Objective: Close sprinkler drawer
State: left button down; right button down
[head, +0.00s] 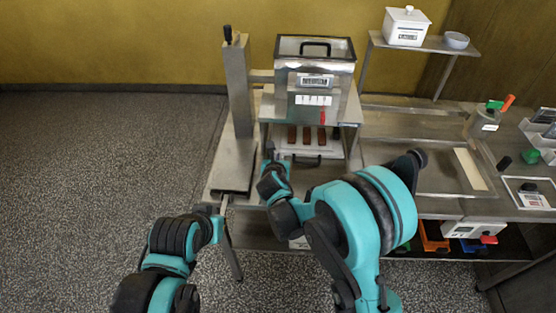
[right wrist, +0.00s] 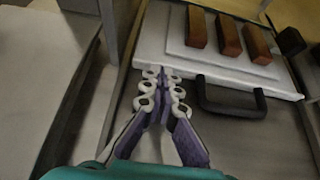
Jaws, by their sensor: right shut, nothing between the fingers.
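The sprinkler drawer is the white drawer (head: 333,150) under the steel machine (head: 318,85); it sticks out part way and bears brown bars. In the right wrist view the drawer (right wrist: 225,75) has a black handle (right wrist: 232,108) on its front and a row of brown bars (right wrist: 228,36) on a raised pad. My right gripper (right wrist: 164,75) is shut and empty, its fingertips at the left part of the drawer front, left of the handle. I cannot tell whether they touch it. In the head view the right gripper (head: 267,163) is partly hidden by its arm. My left gripper does not show.
A steel post (head: 238,110) stands left of the machine. On the right are a steel bench with a recessed tray (head: 440,172), a shelf with a white canister (head: 405,27) and a bowl (head: 455,40), and several tools. The floor at left is clear.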

aim_at(280, 145)
jog(key=w, duration=0.5)
jog(key=shift+w+b, duration=0.1)
jog(key=shift+b, duration=0.2)
jog(key=shift+r, duration=0.1)
